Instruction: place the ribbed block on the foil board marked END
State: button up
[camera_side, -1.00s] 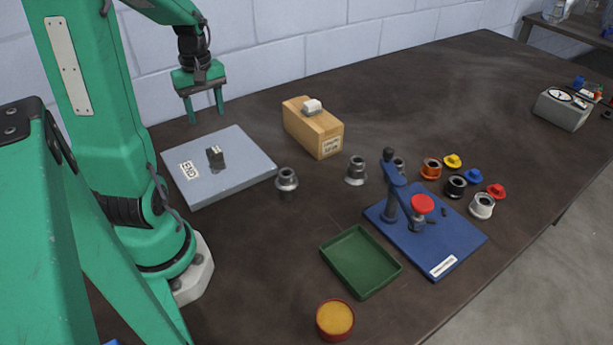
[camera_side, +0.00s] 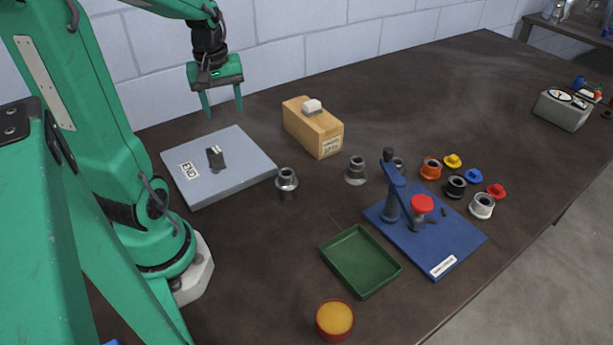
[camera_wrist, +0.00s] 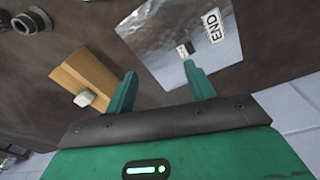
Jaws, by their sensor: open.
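The foil board (camera_side: 238,178) is a flat silvery-grey plate at the left of the table. Its END label (camera_side: 189,170) lies at its left side and also reads END in the wrist view (camera_wrist: 212,25). My gripper (camera_side: 224,114) is open and empty, raised above the board's far edge. Its two green fingers (camera_wrist: 157,85) are spread in the wrist view.
A wooden box (camera_side: 303,130) with a white piece on top stands right of the board. Grey flanged fittings (camera_side: 287,183), a green tray (camera_side: 350,268), a blue press base (camera_side: 450,236) and an orange-filled tin (camera_side: 335,319) lie nearer. The table's far middle is clear.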

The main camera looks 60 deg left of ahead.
jog(key=d+r+m+t, duration=0.2)
jog(key=d+r+m, duration=0.1)
jog(key=d+m, duration=0.4)
jog(key=s+d+r+m+t, duration=0.1)
jog(key=d+r+m+t, duration=0.1)
jog(key=d+m, duration=0.5)
jog(key=d+r, duration=0.1)
jog(key=d, duration=0.4)
jog(key=shift+s+d+r+t+h, duration=0.2)
jog(key=shift+d+t+h, duration=0.1)
jog(key=shift+d+h, duration=0.1)
